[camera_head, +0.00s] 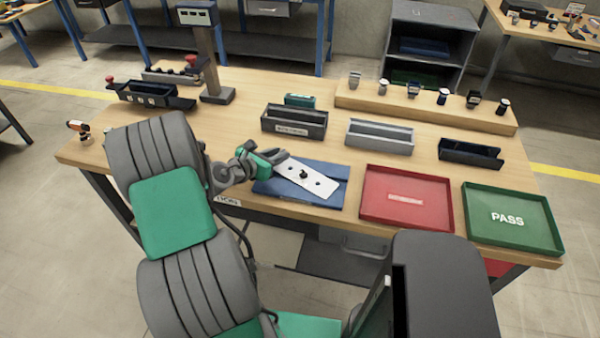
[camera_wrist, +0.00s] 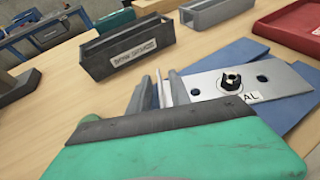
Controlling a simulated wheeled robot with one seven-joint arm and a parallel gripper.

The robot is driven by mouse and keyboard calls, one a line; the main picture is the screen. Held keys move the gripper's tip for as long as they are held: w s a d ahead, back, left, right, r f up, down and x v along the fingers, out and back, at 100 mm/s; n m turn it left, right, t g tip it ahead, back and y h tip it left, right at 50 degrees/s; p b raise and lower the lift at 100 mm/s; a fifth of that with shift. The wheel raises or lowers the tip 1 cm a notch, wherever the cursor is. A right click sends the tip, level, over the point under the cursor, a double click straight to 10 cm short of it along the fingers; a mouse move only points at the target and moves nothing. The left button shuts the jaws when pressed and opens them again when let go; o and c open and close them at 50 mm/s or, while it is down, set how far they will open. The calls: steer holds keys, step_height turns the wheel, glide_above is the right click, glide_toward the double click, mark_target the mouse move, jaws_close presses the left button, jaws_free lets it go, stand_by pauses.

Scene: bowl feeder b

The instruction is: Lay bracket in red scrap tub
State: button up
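The bracket (camera_head: 312,182) is a flat light-metal plate with holes and a black knob in the middle. It lies on the blue mat (camera_head: 335,172) at the table's front edge. The wrist view shows the bracket (camera_wrist: 205,84) with a label ending in "AL". My gripper (camera_head: 283,157) is at the bracket's left end. In the wrist view my gripper (camera_wrist: 158,92) has its fingers apart, with a thin pale upright strip between them, perhaps part of the bracket. Contact is unclear. The red scrap tub (camera_head: 400,180) sits right of the mat, with only a label visible in it.
A green PASS tray (camera_head: 510,235) stands right of the red tub. Behind are a dark labelled bin (camera_head: 294,122), a grey bin (camera_head: 380,136), a dark blue holder (camera_head: 470,153) and a wooden ledge (camera_head: 425,105) with several small parts. A post stand (camera_head: 212,60) is at the back left.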

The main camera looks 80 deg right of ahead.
jaws_close()
steer(key=shift+r, duration=0.1)
stand_by(1.1)
